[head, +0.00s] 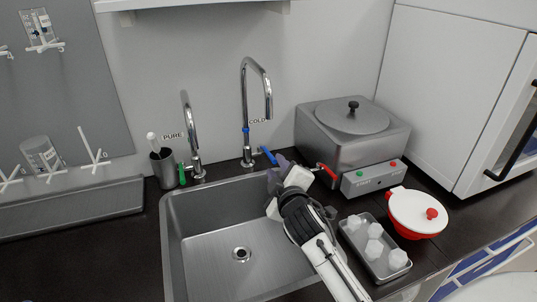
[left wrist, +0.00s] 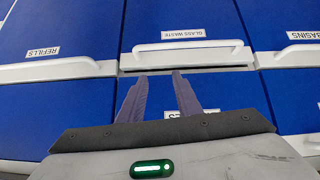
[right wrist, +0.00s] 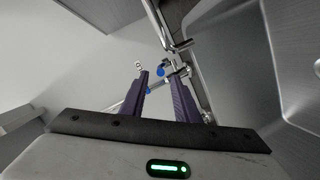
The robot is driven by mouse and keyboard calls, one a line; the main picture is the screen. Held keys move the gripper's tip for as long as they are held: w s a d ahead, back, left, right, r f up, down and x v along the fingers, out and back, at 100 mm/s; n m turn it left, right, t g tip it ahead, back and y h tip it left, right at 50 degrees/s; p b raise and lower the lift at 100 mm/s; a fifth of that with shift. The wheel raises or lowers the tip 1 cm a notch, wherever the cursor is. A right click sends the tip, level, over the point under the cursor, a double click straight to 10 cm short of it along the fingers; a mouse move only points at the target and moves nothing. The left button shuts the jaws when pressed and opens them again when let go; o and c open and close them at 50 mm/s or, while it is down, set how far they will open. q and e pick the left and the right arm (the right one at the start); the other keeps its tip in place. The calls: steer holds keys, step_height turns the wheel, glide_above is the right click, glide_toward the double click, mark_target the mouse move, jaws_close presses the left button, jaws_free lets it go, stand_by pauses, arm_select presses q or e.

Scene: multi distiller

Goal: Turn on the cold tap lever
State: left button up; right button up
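The cold tap (head: 246,110) is a tall chrome gooseneck with a blue band, behind the sink, beside a "COLD" label. Its blue-tipped lever (head: 269,156) points right, toward my right gripper. My right gripper (head: 275,178) is over the sink's back right corner, close to the lever. In the right wrist view, the fingers are apart, and blue tap parts (right wrist: 161,71) show between and beyond the fingertips; contact cannot be told. My left gripper (left wrist: 160,78) is open and empty, facing blue drawers in the left wrist view, and is outside the head view.
The pure tap (head: 190,135) with a green lever stands left of the cold tap. A steel distiller (head: 350,140) with a red lever stands to the right. A tray (head: 366,262) of white pieces and a red-and-white pot (head: 415,212) are near my right arm. The sink (head: 215,250) is empty.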

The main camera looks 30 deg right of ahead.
mark_target(274, 162)
steer(key=x, duration=0.7)
steer(key=shift+w, duration=0.1)
jaws_close()
